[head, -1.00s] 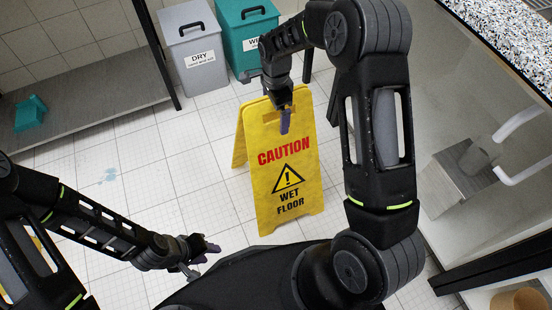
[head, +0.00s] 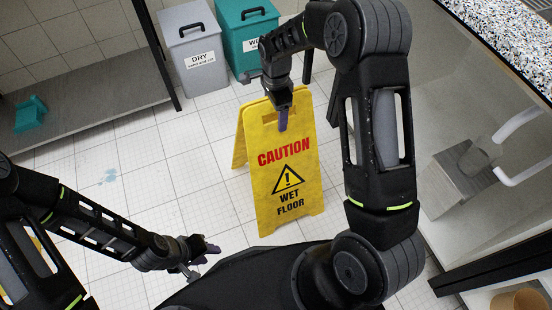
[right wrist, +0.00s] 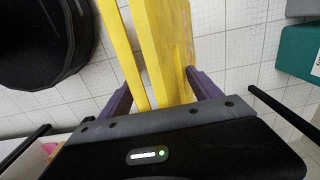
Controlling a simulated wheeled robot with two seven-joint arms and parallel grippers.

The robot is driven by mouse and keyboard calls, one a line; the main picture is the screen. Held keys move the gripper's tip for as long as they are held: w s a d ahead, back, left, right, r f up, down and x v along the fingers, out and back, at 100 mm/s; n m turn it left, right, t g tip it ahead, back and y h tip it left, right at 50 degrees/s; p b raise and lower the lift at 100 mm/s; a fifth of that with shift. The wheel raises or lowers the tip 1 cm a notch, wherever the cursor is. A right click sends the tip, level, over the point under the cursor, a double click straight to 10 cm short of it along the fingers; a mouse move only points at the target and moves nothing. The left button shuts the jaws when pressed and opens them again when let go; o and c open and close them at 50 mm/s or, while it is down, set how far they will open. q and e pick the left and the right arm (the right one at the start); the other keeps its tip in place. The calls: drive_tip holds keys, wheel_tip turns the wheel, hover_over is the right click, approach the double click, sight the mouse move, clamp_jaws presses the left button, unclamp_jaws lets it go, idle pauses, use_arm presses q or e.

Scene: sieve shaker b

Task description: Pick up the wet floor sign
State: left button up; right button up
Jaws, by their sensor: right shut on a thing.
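The yellow wet floor sign (head: 285,182) stands upright on the tiled floor in the middle of the head view, its two panels spread. My right gripper (head: 282,120) is at the sign's top edge, shut on it. In the right wrist view the sign's yellow panels (right wrist: 163,45) run between the purple fingers (right wrist: 165,92). The gripper hides part of the sign's top. My left gripper (head: 205,252) is apart from the sign, at its lower left in the head view. Its finger gap is not clear.
A grey DRY bin (head: 195,55) and a teal bin (head: 246,35) stand behind the sign. A grey shelf (head: 90,105) is at the left, a counter (head: 510,45) at the right. A bluish wet patch (head: 107,177) marks the otherwise clear floor left of the sign.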

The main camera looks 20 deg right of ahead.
clamp_jaws()
idle(0.5)
drive_tip(key=shift+r, duration=0.1)
wheel_tip(320, 180, up, 10)
drive_tip(key=p, duration=0.2)
idle(0.8)
